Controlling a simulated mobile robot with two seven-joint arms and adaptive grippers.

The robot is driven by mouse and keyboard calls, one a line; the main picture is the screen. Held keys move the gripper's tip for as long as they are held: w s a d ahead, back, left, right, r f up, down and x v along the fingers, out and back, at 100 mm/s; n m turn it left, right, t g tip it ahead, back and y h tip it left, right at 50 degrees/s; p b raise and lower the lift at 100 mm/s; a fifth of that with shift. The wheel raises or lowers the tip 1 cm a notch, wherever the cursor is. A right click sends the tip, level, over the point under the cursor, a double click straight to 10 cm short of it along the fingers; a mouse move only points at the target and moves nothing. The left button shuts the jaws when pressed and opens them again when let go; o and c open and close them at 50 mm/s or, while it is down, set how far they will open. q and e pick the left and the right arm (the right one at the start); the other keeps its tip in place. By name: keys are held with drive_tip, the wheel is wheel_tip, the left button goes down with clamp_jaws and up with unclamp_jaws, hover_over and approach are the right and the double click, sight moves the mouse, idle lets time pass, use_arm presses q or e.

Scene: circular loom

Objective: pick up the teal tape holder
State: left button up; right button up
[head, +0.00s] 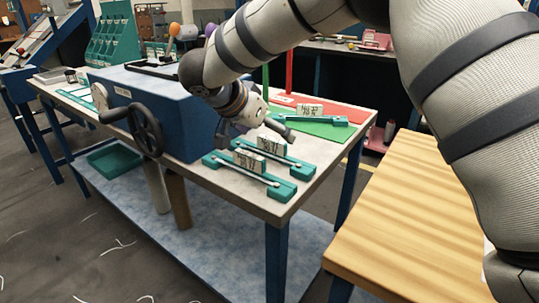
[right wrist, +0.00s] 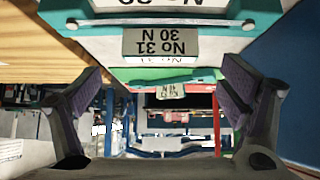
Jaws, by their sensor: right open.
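Three teal tape holders lie on the grey-topped table. The nearest holder (head: 280,191) and the second one (head: 300,169) lie close together near the front edge, each with a pale lettered block on it. The third holder (head: 340,121) lies on the green mat farther back. My right gripper (head: 256,129) is open above the table, just behind and over the two near holders, touching neither as far as I can tell. In the right wrist view a teal holder (right wrist: 75,22) fills the top, beyond the open fingers (right wrist: 165,88); another teal holder (right wrist: 203,74) shows lower. My left gripper is out of view.
A blue box with a black handwheel (head: 146,130) stands left of the gripper. A red mat (head: 346,113) and green mat (head: 314,132) lie at the table's back right. A wooden table (head: 420,220) stands at right. A teal tray (head: 113,160) sits on the lower shelf.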

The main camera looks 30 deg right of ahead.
sight(272, 139)
drive_tip(key=x, duration=0.4)
drive_tip(key=shift+f, duration=0.35)
drive_tip(key=c, duration=1)
drive_tip(key=shift+s, duration=0.1)
drive_tip(key=shift+c, duration=1.4)
wheel_tip(272, 139, up, 3)
drive_tip(key=shift+f, duration=0.1)
drive_tip(key=s+a+r, duration=0.8)
drive_tip(key=s+r, duration=0.2)
drive_tip(key=shift+s+a+r+p, duration=0.15)
drive_tip(key=shift+s+a+p, duration=0.15)
drive_tip(key=shift+s+a, duration=0.1)
